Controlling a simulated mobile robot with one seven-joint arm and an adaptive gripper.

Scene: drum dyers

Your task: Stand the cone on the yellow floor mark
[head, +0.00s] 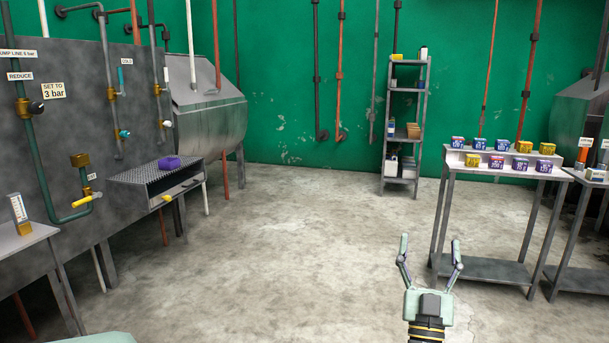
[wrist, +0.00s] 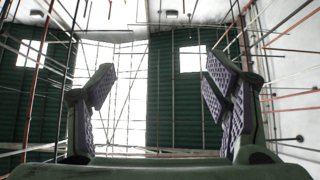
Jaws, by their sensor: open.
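I see no traffic cone and no yellow floor mark in either view. My gripper (head: 430,248) stands upright at the lower right of the head view, with its fingers apart and nothing between them. In the wrist view the two padded fingers of my gripper (wrist: 159,82) are also spread wide, with only the ceiling, windows and pipes behind them. The visible concrete floor (head: 290,240) is bare and grey.
A white-topped table (head: 455,157) with several small boxes stands at the right. A narrow shelf (head: 386,150) is against the green wall. The middle floor is free.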

